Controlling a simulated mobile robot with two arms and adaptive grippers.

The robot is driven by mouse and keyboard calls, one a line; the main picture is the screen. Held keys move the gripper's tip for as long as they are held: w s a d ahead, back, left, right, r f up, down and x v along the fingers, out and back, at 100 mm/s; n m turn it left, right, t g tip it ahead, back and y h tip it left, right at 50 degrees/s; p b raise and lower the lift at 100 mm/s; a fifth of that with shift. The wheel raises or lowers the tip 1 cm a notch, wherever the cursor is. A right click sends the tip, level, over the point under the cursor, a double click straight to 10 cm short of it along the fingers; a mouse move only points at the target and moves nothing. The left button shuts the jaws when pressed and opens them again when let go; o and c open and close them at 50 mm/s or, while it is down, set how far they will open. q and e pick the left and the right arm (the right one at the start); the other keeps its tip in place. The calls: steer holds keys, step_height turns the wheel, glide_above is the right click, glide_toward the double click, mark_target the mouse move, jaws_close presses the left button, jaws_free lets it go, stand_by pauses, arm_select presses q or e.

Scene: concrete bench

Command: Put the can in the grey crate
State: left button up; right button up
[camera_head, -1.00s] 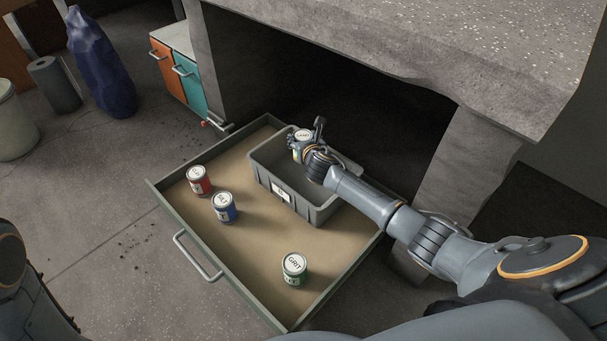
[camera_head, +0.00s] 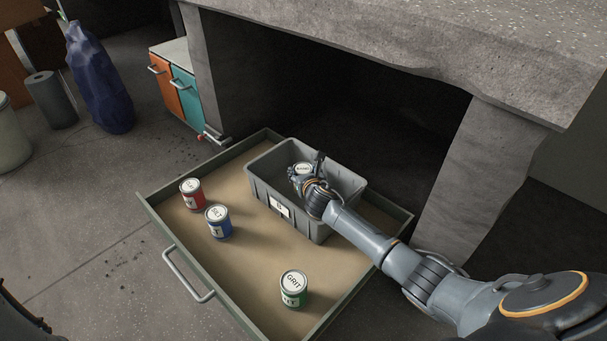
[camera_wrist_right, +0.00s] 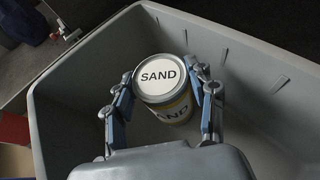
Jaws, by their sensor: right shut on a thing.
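The can labelled SAND (camera_wrist_right: 162,92), with a white lid and a yellow side, is between the fingers of my right gripper (camera_head: 303,172). In the right wrist view my right gripper (camera_wrist_right: 160,103) is shut on it, one finger on each side. The can (camera_head: 303,168) is upright, inside the outline of the grey crate (camera_head: 262,193), below or near its rim. Whether its base touches the crate floor is hidden. The grey crate also shows around the can in the right wrist view (camera_wrist_right: 75,80). My left gripper is not in view.
The crate stands in an open drawer (camera_head: 180,232). Beside it stand a red can (camera_head: 192,196), a blue can (camera_head: 218,223) and a green GRIT can (camera_head: 293,291). A concrete bench (camera_head: 400,45) overhangs behind. The drawer floor at front centre is clear.

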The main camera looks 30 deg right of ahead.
steer(key=o, duration=1.6)
steer(key=shift+f, duration=0.1)
steer(key=shift+c, duration=0.2)
